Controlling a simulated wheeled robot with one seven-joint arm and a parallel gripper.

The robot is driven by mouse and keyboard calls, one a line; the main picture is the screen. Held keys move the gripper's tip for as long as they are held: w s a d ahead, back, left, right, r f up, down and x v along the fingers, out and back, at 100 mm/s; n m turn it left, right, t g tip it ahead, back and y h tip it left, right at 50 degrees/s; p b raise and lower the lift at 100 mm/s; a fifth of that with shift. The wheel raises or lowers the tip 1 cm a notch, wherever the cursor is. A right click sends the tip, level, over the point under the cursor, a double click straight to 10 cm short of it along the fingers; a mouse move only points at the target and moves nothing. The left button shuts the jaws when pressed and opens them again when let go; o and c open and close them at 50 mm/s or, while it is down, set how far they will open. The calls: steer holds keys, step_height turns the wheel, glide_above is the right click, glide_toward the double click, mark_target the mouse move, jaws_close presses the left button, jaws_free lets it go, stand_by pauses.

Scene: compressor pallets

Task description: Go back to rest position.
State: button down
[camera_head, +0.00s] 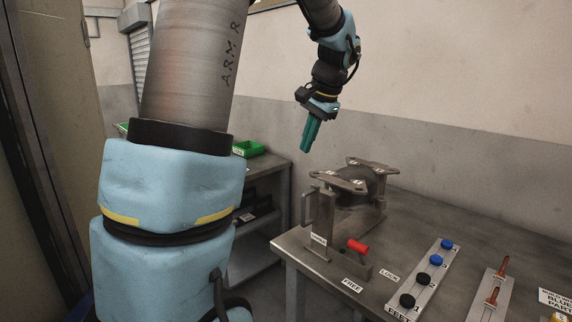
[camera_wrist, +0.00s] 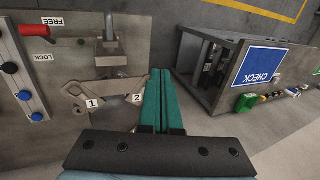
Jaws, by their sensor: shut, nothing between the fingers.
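My gripper (camera_head: 310,135) has teal fingers pressed together with nothing between them. In the head view it hangs in the air above and left of the metal fixture (camera_head: 355,185) on the table, clear of it. In the wrist view the shut fingers of my gripper (camera_wrist: 159,100) point away from the camera, over the gap between the table and a shelf unit. The fixture's bracket with labels 1 and 2 (camera_wrist: 112,92) shows left of the fingers.
The steel table (camera_head: 440,215) holds a red-handled lever (camera_head: 357,247), a strip with blue and black feet (camera_head: 428,272) and a rail with copper-coloured pieces (camera_head: 494,285). A shelf unit with a green bin (camera_head: 248,149) stands behind. Air around my gripper is free.

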steer(key=s+a+f+n+h, duration=0.1)
steer(key=s+a+f+n, duration=0.3)
steer(key=s+a+f, duration=0.2)
steer(key=s+a+f+n+g+h, duration=0.1)
steer(key=s+a+f+n, duration=0.3)
steer(key=s+f, duration=0.5)
steer(key=shift+s+a+f+g+h, duration=0.15)
steer(key=shift+s+a+g+h, duration=0.25)
steer(key=shift+s+a, duration=0.6)
